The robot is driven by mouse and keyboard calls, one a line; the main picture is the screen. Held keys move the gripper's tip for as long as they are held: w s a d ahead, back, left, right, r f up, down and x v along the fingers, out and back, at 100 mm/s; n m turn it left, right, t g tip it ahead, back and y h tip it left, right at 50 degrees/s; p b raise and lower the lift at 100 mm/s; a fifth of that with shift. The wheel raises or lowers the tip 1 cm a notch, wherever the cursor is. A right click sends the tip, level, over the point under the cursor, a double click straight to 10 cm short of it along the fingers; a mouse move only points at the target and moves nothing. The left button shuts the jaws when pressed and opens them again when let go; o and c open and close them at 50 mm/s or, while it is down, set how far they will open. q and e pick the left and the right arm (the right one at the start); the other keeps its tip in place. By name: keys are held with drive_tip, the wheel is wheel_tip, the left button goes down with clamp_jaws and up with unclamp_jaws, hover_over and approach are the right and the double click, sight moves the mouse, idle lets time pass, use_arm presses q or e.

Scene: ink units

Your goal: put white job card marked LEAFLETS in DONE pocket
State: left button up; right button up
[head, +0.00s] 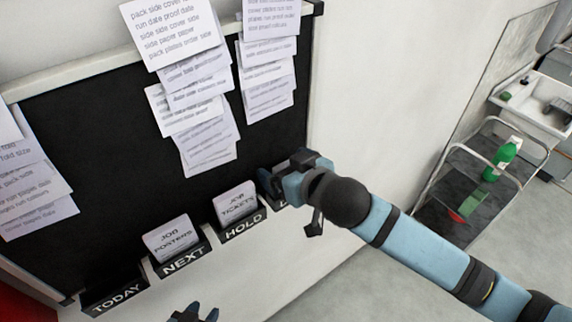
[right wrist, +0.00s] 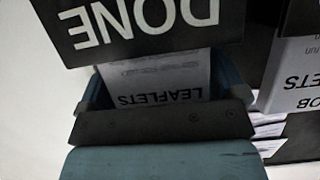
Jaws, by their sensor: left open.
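The white LEAFLETS job card (right wrist: 160,80) shows upside down in the right wrist view, between the two fingers of my right gripper (right wrist: 160,92), which meet its side edges. The card runs behind the black DONE pocket front (right wrist: 150,25), which hides its lower part; how deep it sits I cannot tell. In the head view my right gripper (head: 278,184) is at the DONE pocket (head: 283,206), right of HOLD, and hides most of it and the card. My left gripper (head: 195,314) is open and empty at the bottom edge, partly cut off.
The TODAY pocket (head: 115,295) looks empty. The NEXT pocket (head: 183,262) holds a POSTERS card (head: 170,238); the HOLD pocket (head: 243,226) holds a TICKETS card (head: 236,202). Paper sheets (head: 190,100) hang on the black board above. A trolley (head: 455,205) stands at the right.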

drive_tip(key=shift+o, duration=0.5)
drive_tip(key=shift+r, duration=0.1)
drive_tip(key=shift+r, duration=0.15)
drive_tip(key=b+v, duration=0.1)
drive_tip(key=v, duration=1.1)
wheel_tip(320, 180, down, 9)
drive_tip(key=w+d+m, duration=0.1)
drive_tip(key=w+m, duration=0.1)
drive_tip(key=s+d+f+h, duration=0.1)
drive_tip(key=s+d+f, duration=0.3)
drive_tip(key=f, duration=0.4)
drive_tip(key=s+d+f+m+h, duration=0.1)
drive_tip(key=s+d+f, duration=0.3)
drive_tip(key=f, duration=0.5)
drive_tip(key=s+d+f+m+h, duration=0.1)
drive_tip(key=s+d+f+h, duration=0.1)
drive_tip(key=f, duration=0.7)
drive_tip(key=shift+s+d+h, duration=0.4)
drive_tip(key=shift+s+d, duration=0.5)
drive_tip(key=shift+s, duration=0.2)
